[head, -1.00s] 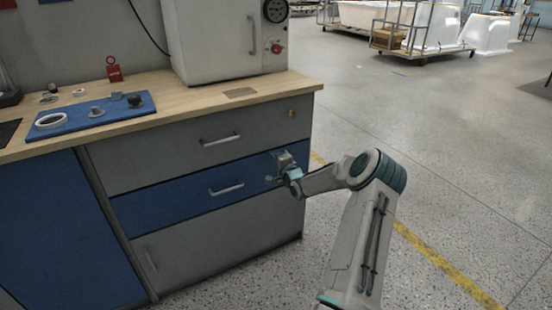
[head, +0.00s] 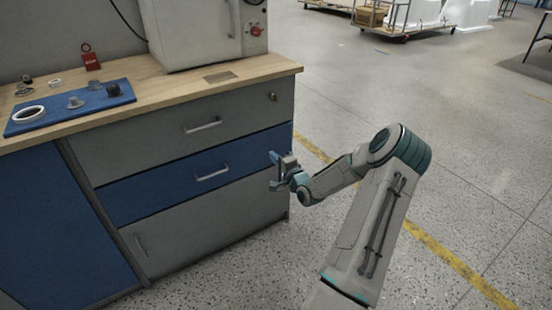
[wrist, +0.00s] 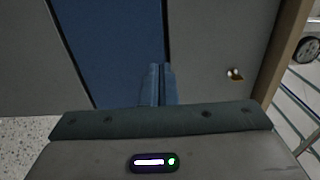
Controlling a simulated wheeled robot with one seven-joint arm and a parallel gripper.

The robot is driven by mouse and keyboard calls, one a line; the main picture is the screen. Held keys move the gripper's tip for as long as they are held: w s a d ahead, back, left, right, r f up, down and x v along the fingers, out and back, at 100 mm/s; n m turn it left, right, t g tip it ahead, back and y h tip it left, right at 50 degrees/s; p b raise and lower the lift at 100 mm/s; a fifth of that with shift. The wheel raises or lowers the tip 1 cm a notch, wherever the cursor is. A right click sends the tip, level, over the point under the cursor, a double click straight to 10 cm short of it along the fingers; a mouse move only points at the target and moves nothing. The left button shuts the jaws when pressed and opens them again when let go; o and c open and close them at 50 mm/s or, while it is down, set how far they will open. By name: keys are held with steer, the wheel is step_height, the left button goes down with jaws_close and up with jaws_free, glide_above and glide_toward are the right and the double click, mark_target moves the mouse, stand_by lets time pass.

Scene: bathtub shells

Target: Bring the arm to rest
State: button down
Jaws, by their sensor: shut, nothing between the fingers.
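My gripper (head: 274,168) is at the end of my bent arm, in front of the right end of the cabinet's blue drawer (head: 185,180) in the head view. In the wrist view its two blue fingers (wrist: 158,84) are together with nothing between them. Behind them lie the blue drawer front (wrist: 110,40) and the grey drawer with a small lock. The fingers look apart from the cabinet front, though the exact gap is hard to tell.
The wooden worktop (head: 180,92) holds a blue mat (head: 50,118) with small parts, a red tag (head: 91,58) and a white oven-like box (head: 190,35). All drawers look shut. Open speckled floor with a yellow line (head: 440,255) lies to the right; carts stand far behind.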

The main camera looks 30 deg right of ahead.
steer(key=s+a+r+n+g+p, duration=0.3)
steer(key=a+r+n+g+p, duration=0.2)
steer(key=a+r, duration=0.3)
steer(key=s+a+r+n+g+p, duration=0.2)
steer(key=a+r+n+g+p, duration=0.2)
steer(key=a+r+n+p, duration=0.35)
steer(key=s+a+r+n+g+p, duration=0.2)
steer(key=s+a+r, duration=0.6)
steer(key=s, duration=0.5)
steer(key=s+a+r+n+g+p, duration=0.3)
steer(key=s+a+r+p, duration=0.4)
steer(key=s+r, duration=0.6)
steer(key=shift+s+a+r+n+g+y, duration=0.35)
steer(key=shift+s+a+g, duration=0.1)
steer(key=shift+a+g, duration=0.15)
